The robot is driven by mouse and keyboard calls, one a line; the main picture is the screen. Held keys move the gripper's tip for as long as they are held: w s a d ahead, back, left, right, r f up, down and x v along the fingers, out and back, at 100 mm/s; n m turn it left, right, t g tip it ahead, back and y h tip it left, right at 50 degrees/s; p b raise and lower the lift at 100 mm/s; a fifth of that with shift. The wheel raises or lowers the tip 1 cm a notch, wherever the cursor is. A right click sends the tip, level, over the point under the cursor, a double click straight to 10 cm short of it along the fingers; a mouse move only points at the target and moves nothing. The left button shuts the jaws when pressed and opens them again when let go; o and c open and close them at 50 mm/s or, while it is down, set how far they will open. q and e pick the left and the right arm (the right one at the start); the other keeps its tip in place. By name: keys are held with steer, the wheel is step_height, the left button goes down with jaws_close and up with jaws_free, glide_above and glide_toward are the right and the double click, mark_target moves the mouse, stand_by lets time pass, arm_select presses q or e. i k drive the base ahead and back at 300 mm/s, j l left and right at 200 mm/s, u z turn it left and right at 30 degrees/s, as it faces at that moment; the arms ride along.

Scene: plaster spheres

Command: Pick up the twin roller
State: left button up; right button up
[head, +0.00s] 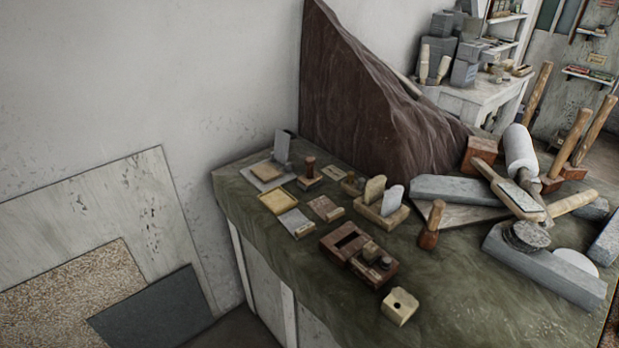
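No gripper of mine shows in the head view. I cannot tell for certain which thing is the twin roller. A dark reddish wooden block (345,243) with a slot lies near the front edge of the green-topped bench (462,300), with small rounded brown pieces (371,252) at its right end. A thick white cylinder (519,146) stands tilted among the tools at the right. Tools around its lower end partly hide it.
A pale block with a hole (399,306) lies near the front edge. Grey stone bars (545,268), wooden-handled tools (582,137) and a flat-faced tool (510,190) crowd the right side. A dark brown sloping mass (365,100) stands behind. The bench's front middle is fairly clear.

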mark_target(311, 179)
steer(key=j+z, duration=0.85)
steer(key=i+l, duration=0.05)
steer(key=l, duration=0.05)
